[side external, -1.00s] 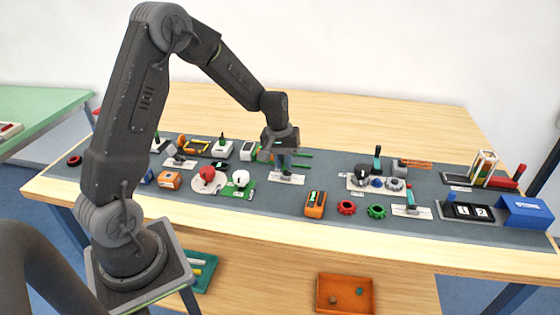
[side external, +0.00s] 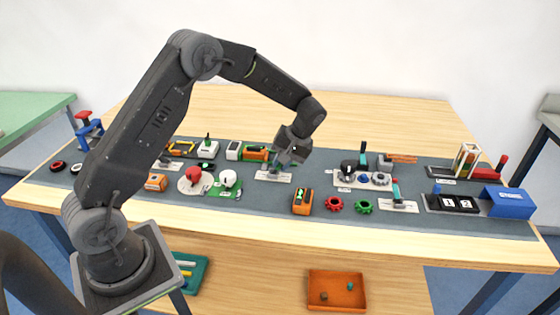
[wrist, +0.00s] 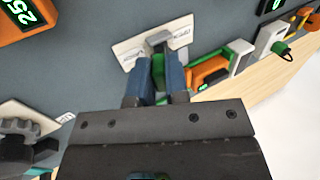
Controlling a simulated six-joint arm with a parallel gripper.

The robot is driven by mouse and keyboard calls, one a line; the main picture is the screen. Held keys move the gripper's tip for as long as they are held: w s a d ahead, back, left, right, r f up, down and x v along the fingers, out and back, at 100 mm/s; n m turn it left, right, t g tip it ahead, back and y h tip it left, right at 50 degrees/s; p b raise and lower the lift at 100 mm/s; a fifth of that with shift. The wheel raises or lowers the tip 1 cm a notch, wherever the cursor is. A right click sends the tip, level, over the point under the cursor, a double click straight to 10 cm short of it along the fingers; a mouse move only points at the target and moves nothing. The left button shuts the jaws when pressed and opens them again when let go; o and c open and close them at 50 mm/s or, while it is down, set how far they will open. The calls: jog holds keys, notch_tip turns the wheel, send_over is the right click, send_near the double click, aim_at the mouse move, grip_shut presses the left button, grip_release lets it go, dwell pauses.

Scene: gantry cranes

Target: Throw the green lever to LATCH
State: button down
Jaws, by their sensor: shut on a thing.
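The green lever (wrist: 158,72) shows in the wrist view between my two blue fingertips. It rises from a grey pivot on a pale labelled plate (wrist: 127,52); the label words are too small to read. In the side external view the plate (side external: 268,177) lies flat on the mat, and the lever there is mostly hidden by my gripper. My gripper (side external: 279,164) is shut on the lever, tilted, with its fingers pointing down and left.
An orange device with a green display (side external: 302,201) stands in front and right of the plate. A white-and-green unit (side external: 228,180) and a red knob (side external: 194,174) are to the left. A red gear (side external: 335,204) and a green gear (side external: 362,206) lie right. The wooden table behind is clear.

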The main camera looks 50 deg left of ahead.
dwell(0.3)
jog(key=c, duration=1.1)
grip_release()
jog(key=v, duration=1.3)
jog(key=shift+w+d+r, duration=0.15)
jog(key=shift+r, duration=0.2)
